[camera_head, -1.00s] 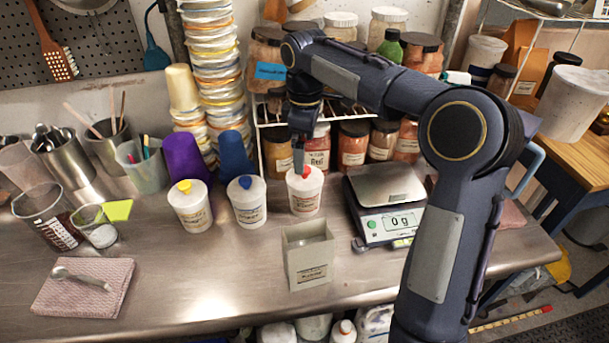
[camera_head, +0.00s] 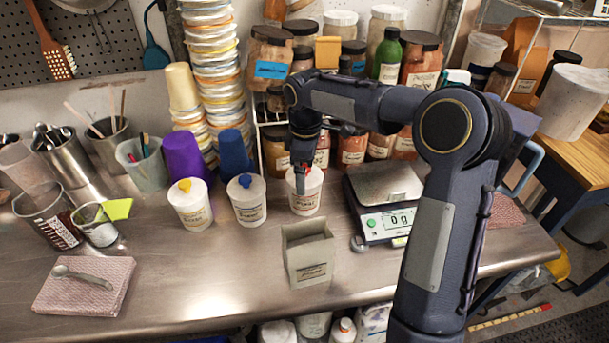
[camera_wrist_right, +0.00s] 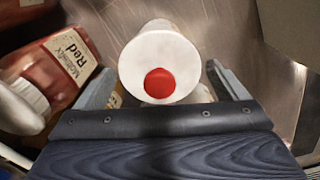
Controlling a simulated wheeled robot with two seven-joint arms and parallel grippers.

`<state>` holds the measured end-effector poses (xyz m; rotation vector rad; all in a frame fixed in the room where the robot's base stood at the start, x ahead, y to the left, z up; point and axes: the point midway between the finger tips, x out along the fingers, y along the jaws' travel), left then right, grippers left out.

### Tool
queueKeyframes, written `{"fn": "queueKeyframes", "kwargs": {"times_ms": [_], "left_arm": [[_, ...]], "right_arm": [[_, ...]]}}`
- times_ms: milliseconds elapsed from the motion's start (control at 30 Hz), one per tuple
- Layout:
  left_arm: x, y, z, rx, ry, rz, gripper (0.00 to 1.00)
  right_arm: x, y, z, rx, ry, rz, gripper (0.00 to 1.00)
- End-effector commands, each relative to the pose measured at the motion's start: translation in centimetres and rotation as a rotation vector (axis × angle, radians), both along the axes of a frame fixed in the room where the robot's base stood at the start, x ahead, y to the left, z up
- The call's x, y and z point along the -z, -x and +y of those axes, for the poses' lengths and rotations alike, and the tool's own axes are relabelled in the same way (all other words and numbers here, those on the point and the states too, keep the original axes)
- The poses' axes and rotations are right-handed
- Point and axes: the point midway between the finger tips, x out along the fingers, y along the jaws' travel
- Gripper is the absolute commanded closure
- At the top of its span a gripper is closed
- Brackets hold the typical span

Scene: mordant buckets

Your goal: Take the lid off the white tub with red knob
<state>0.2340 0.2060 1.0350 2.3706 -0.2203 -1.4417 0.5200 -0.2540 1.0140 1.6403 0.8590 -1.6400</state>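The white tub with the red knob (camera_head: 306,203) stands upright on the steel bench, behind a small beige box. My right gripper (camera_head: 301,187) is at the top of this tub and partly hides the lid and knob in the head view. In the right wrist view its two fingers are spread on either side of the lid, apart from the knob. My left gripper is not in view.
Tubs with a blue knob (camera_head: 246,200) and a yellow knob (camera_head: 190,205) stand to the left. The open beige box (camera_head: 308,262) is in front, and a scale (camera_head: 385,215) is to the right. Jars (camera_head: 352,145) fill the rack behind.

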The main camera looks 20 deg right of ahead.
Motion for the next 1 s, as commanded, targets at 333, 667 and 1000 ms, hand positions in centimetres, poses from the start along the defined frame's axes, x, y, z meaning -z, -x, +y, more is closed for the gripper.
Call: {"fn": "queueKeyframes", "kwargs": {"times_ms": [333, 667, 1000], "left_arm": [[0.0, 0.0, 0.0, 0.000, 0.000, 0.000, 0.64], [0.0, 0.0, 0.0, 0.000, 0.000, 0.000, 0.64], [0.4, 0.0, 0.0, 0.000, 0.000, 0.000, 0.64]], "right_arm": [[0.0, 0.0, 0.0, 0.000, 0.000, 0.000, 0.40], [-0.7, -0.1, 0.0, 0.001, 0.000, -0.002, 0.40], [-5.7, 1.6, 1.4, -0.003, 0.000, -0.006, 0.40]]}}
